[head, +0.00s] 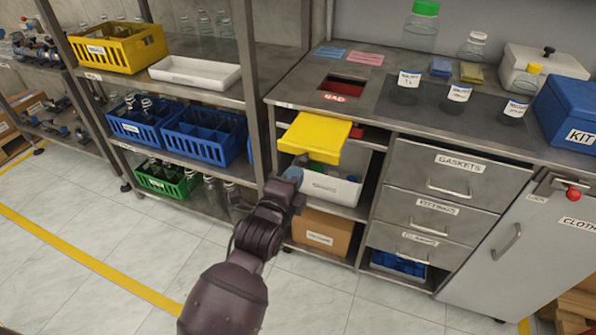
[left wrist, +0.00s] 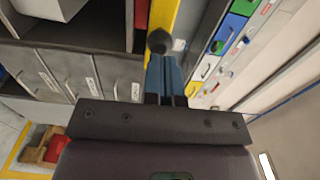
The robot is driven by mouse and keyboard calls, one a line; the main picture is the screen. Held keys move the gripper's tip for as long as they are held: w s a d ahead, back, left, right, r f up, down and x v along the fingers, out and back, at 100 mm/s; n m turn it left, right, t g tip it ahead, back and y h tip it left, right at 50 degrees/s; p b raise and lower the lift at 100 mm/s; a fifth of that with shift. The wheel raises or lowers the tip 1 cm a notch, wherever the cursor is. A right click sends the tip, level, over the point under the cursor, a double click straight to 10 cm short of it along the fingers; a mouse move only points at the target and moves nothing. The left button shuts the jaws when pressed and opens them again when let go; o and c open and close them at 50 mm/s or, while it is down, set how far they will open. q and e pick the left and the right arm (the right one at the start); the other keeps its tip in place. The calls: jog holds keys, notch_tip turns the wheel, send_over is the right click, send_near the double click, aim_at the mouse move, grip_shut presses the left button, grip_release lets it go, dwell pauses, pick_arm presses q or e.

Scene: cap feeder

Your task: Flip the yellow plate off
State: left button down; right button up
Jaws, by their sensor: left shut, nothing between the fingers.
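The yellow plate (head: 315,137) sticks out from the front of the grey workbench, under the worktop and above a white bin. It looks roughly level, with its front edge tilted a little down. My left gripper (head: 293,174) is shut and empty, just below the plate's front left edge. In the left wrist view its blue fingertips (left wrist: 164,75) are together. They point at a dark round knob (left wrist: 158,41) beside the yellow plate (left wrist: 163,14), seen nearly edge-on. I cannot tell whether the fingers touch the knob or plate. My right gripper is not in view.
The white bin (head: 331,189) sits under the plate, with a cardboard box (head: 322,232) below it. Drawers (head: 447,177) stand to the right. A shelf rack with blue crates (head: 205,136) stands close on the left. Bottles and a blue kit box (head: 567,112) are on the worktop.

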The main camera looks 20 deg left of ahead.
aim_at(317, 131)
pick_arm(q)
jog(key=shift+w, duration=0.9)
jog(key=shift+w, duration=0.25)
jog(key=w, duration=1.2)
jog(key=shift+w+d+f+b, duration=0.1)
jog(key=shift+w+d+b, duration=0.15)
jog(key=shift+b, duration=0.1)
jog(key=shift+w, duration=0.45)
jog(key=shift+r, duration=0.3)
jog(key=shift+r, duration=0.1)
